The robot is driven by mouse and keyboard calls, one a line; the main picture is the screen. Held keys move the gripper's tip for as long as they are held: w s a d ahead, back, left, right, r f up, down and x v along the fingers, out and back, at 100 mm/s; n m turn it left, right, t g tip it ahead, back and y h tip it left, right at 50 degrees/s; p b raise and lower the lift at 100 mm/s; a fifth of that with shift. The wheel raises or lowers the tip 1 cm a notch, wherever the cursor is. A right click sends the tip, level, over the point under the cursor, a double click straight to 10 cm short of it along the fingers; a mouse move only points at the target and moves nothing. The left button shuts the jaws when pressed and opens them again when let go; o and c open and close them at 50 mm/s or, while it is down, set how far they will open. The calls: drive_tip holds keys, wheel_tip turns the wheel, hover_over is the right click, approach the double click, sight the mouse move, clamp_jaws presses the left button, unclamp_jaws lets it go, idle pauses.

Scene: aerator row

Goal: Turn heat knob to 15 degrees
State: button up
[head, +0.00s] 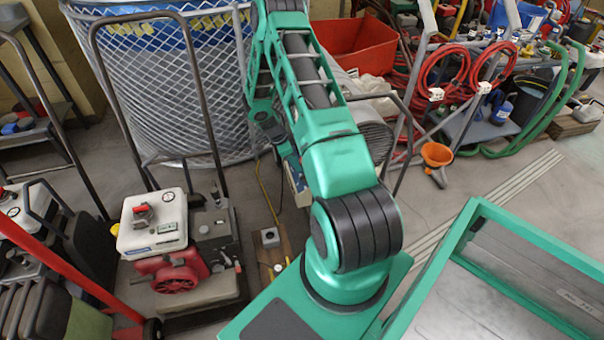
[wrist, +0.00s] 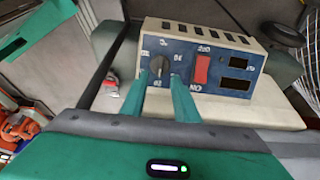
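The heat knob (wrist: 159,62) is a dark round dial on the blue front panel (wrist: 225,82) of a cream control box, left of a red switch (wrist: 202,68). Small white marks surround the knob, too blurred to read as degrees. My gripper (wrist: 159,76) has its two green fingers apart, their tips at the left and right of the knob's lower part. I cannot tell whether they touch it. In the head view the control box (head: 297,180) shows partly behind my arm, and the gripper is not clearly visible.
A white and red engine unit (head: 165,235) on a cart stands left of the box. A large wire-mesh tank (head: 170,90) is behind. A red bin (head: 350,48), red hoses (head: 445,65) and an orange funnel (head: 436,155) are to the right. Some floor right of the funnel is clear.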

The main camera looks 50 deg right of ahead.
sight(302, 176)
drive_tip(key=x, duration=0.7)
drive_tip(key=shift+d+f, duration=0.1)
drive_tip(key=shift+f, duration=0.25)
clamp_jaws()
drive_tip(key=shift+s+d, duration=0.15)
drive_tip(key=shift+d, duration=0.05)
drive_tip(key=shift+a, duration=0.1)
